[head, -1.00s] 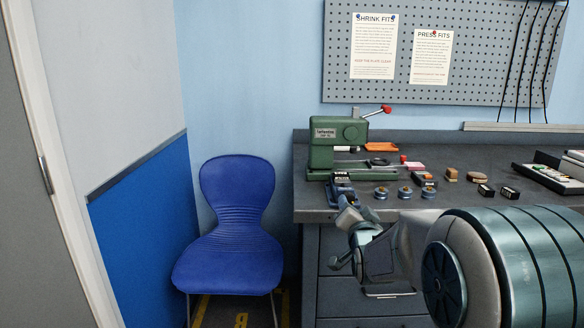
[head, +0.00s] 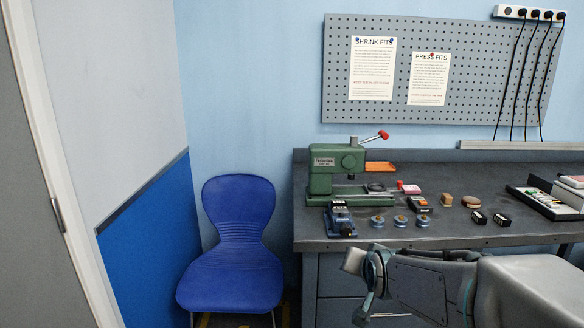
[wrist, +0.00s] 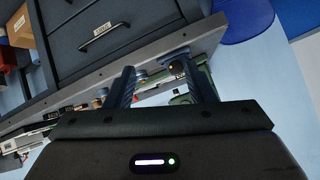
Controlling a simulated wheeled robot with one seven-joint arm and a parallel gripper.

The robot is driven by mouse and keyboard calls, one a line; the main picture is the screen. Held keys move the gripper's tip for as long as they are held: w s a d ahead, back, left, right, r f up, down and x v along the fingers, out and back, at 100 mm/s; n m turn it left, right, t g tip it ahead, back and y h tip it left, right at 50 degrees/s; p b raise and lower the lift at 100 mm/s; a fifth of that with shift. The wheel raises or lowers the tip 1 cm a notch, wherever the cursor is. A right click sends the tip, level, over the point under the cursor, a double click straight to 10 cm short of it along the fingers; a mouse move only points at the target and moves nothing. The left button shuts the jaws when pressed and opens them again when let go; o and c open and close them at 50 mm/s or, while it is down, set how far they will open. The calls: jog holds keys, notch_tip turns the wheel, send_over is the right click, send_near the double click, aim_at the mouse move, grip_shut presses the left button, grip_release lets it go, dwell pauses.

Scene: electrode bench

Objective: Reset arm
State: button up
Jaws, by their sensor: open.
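My gripper (head: 364,285) is in front of the workbench, below the level of its top, at the lower middle of the head view. In the wrist view my gripper (wrist: 163,78) shows two dark fingers spread apart with nothing held between them. The drawers and front edge of the bench lie beyond the fingers there, turned at an angle. My arm reaches in from the lower right of the head view, roughly level.
The grey workbench (head: 430,234) carries a green press (head: 335,170), several small blue-grey pieces, small boxes and a tray (head: 540,203). A blue chair (head: 238,240) stands left of the bench. A pegboard (head: 470,75) hangs behind.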

jog(key=s+r+n+g+p, duration=0.2)
jog(key=s+g+p, duration=0.2)
jog(key=s, duration=0.6)
jog(key=s+r+n+g+p, duration=0.1)
jog(key=s+r+g+p, duration=0.2)
jog(key=s, duration=0.8)
jog(key=shift+s+r+n+g+p, duration=0.15)
jog(key=shift+r+n+g+p, duration=0.3)
jog(key=shift+p, duration=0.6)
